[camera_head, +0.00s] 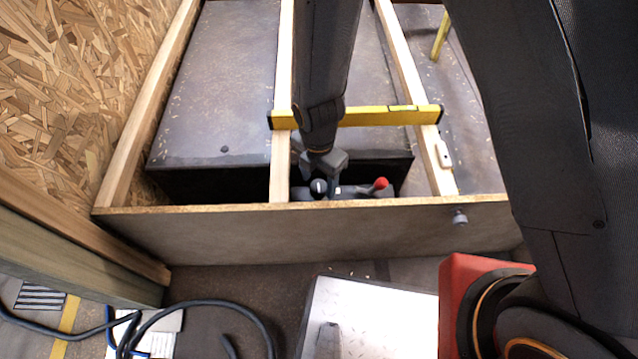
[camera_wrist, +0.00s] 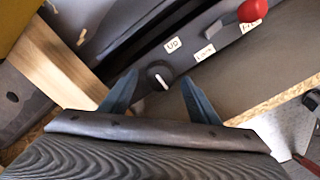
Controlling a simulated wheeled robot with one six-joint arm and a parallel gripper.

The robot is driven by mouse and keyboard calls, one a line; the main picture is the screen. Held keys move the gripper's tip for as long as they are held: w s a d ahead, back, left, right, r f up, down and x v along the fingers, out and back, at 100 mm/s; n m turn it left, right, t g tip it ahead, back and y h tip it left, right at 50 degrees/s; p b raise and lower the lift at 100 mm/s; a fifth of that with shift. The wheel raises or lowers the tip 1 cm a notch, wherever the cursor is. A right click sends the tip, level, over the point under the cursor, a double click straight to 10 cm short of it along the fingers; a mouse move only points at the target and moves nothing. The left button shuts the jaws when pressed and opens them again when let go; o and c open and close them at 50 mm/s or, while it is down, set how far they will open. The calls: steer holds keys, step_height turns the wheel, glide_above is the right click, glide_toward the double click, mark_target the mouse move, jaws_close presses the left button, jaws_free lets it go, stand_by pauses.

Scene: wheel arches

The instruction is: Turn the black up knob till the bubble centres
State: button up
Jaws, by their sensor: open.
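The black knob (camera_wrist: 158,77) with a white pointer line sits on a dark grey panel, beside a label reading UP (camera_wrist: 173,44). It also shows small in the head view (camera_head: 318,187). My gripper (camera_wrist: 158,84) is open, one blue-grey finger on each side of the knob. I cannot tell whether the fingers touch it. In the head view my gripper (camera_head: 310,173) reaches down between the wooden beams. The yellow spirit level (camera_head: 385,115) lies across two beams; my arm hides part of it, and its bubble cannot be made out.
A red ball-topped lever (camera_head: 380,184) stands right of the knob; it also shows in the wrist view (camera_wrist: 252,10). A LOCK label (camera_wrist: 204,52) is near. A board edge (camera_head: 330,207) runs in front. Wooden beams (camera_head: 285,60) flank the arm. A cable (camera_head: 200,304) lies lower left.

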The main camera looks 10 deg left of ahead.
steer(key=shift+f, duration=0.8)
steer(key=c, duration=1.1)
steer(key=shift+r+m+p, duration=0.1)
steer(key=shift+m+p, duration=0.2)
steer(key=shift+m, duration=0.1)
